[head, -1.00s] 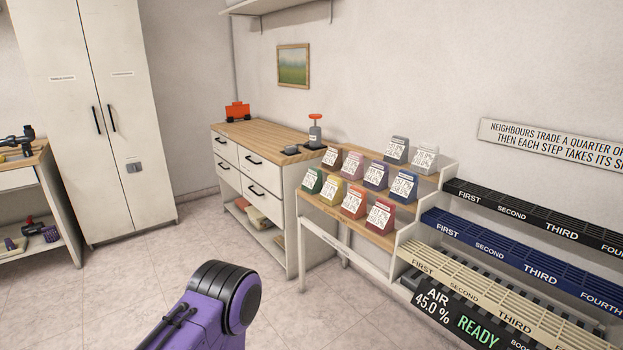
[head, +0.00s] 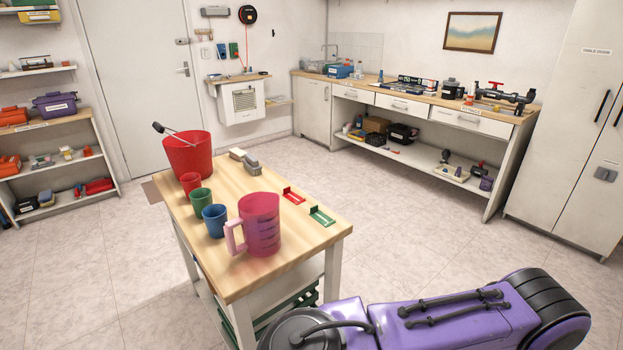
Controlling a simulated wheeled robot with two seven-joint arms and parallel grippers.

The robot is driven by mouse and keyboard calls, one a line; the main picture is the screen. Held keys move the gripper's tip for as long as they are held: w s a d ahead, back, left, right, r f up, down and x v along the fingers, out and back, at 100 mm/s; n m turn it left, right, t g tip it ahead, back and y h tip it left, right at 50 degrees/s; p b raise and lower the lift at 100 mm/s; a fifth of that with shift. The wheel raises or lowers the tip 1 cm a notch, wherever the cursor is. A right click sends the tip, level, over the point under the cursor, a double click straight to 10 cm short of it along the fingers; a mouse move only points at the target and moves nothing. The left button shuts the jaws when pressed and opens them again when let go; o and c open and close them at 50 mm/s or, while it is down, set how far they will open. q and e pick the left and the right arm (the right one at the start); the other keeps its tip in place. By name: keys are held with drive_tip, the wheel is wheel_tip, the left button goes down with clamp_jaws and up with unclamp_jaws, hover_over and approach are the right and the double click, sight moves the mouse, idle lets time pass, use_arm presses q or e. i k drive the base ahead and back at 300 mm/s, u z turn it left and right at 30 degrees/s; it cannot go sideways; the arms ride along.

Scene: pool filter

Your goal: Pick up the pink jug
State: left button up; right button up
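The pink jug (head: 260,224) stands upright near the front end of a wooden-topped table (head: 270,272). It is see-through pink with dark marks on its side, and its paler pink handle (head: 233,238) points to the left and front. A purple arm of mine crosses the bottom right, to the right of the table and apart from the jug. No gripper fingers show in the head view. Nothing holds the jug.
Red (head: 190,184), green (head: 201,202) and blue (head: 214,220) cups stand left of the jug. A red bucket (head: 188,156) and a brush (head: 245,161) are behind. Red (head: 293,196) and green (head: 321,216) markers lie right. Open floor (head: 425,235) surrounds the table's right side.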

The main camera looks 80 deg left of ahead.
sight(259, 218)
drive_tip(key=u, duration=0.6)
drive_tip(key=i, duration=1.65)
drive_tip(key=u, duration=2.65)
